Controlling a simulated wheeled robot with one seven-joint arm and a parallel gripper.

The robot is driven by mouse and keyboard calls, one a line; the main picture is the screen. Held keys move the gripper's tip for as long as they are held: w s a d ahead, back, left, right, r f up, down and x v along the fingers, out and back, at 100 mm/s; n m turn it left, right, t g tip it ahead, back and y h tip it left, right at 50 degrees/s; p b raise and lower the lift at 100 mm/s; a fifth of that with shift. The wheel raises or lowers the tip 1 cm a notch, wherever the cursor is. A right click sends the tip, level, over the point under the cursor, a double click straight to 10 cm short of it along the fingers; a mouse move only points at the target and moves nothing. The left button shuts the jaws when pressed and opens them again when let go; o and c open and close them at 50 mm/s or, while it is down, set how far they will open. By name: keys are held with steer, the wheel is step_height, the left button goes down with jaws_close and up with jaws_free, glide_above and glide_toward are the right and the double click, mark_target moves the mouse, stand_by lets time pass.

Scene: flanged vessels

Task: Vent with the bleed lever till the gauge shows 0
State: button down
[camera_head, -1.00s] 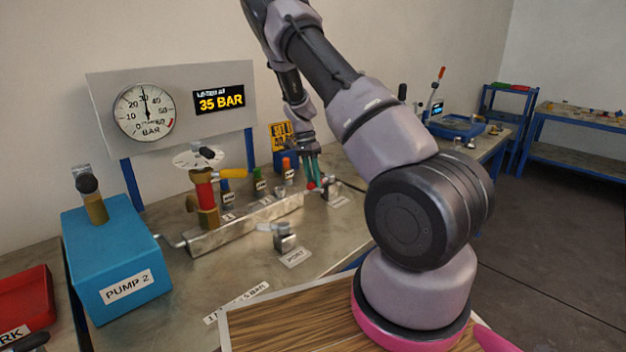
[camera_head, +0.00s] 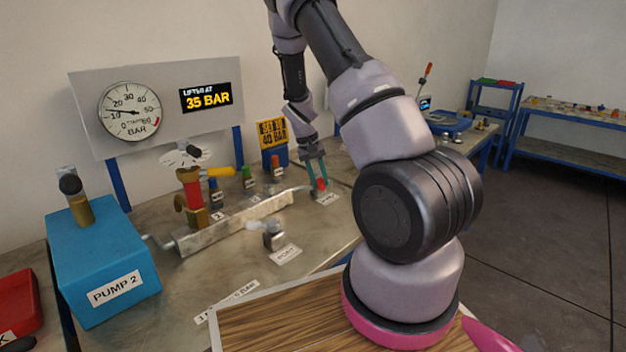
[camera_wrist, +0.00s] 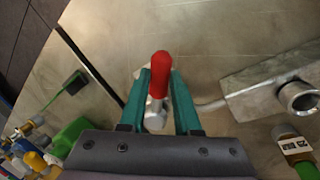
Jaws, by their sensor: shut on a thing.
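The bleed lever (camera_wrist: 159,75) has a red grip and a metal stem. In the wrist view it lies between the two teal fingers of my gripper (camera_wrist: 160,88). In the head view the fingers (camera_head: 316,172) reach down onto the red grip (camera_head: 320,185), which stands roughly upright above a small white label, too small to read. My gripper is shut on the lever. The round gauge (camera_head: 130,111) has its needle pointing left, near 10 bar. The display (camera_head: 206,97) beside it shows 35 BAR in yellow.
A metal manifold block (camera_head: 236,222) with a red valve and several coloured tags lies left of my gripper. A blue PUMP 2 box (camera_head: 105,262) stands farther left. A port fitting (camera_head: 272,236) sits in front. A yellow 40 BAR sign (camera_head: 271,133) stands behind.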

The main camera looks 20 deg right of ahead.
steer(key=shift+d+n+t, duration=0.35)
steer(key=shift+d+n, duration=0.55)
steer(key=shift+n, duration=0.45)
steer(key=shift+d+n+t, duration=0.4)
steer(key=shift+d+n, duration=0.45)
steer(key=shift+n, duration=0.55)
steer(key=shift+d+n+t, duration=0.35)
steer(key=shift+d+n, duration=0.55)
steer(key=shift+n, duration=0.45)
steer(key=c, duration=0.6)
jaws_free()
steer(key=shift+s, duration=0.1)
steer(key=v, duration=1)
steer(key=shift+r, duration=0.45)
steer(key=shift+a+r, duration=0.1)
